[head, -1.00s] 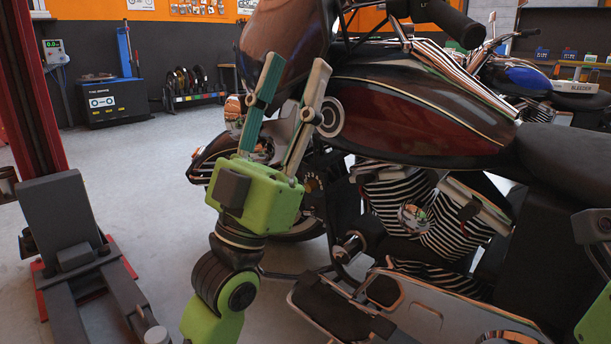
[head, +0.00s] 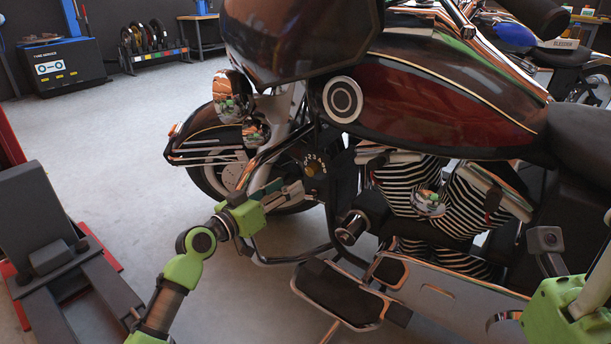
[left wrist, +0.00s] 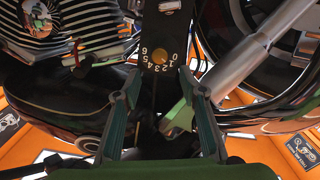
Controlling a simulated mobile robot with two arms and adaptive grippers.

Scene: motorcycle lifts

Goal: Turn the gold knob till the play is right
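The gold knob (head: 310,171) sits on a dark plate with white numbers, low on the motorcycle's near side below the tank. In the left wrist view the gold knob (left wrist: 160,56) is round, with digits from 0 to 6 around it. My left gripper (head: 291,189) points at the plate from the left. In the left wrist view my left gripper (left wrist: 160,74) is open and empty, its fingers on either side of the knob's line and apparently short of it. My right gripper (head: 577,232) is at the lower right, partly cut off, fingers apart and empty.
The motorcycle (head: 430,105) fills the middle and right, with a crash bar near my left gripper and a footboard (head: 340,290) below. A dark lift post base (head: 40,230) stands at left. Grey floor (head: 120,150) between them is clear.

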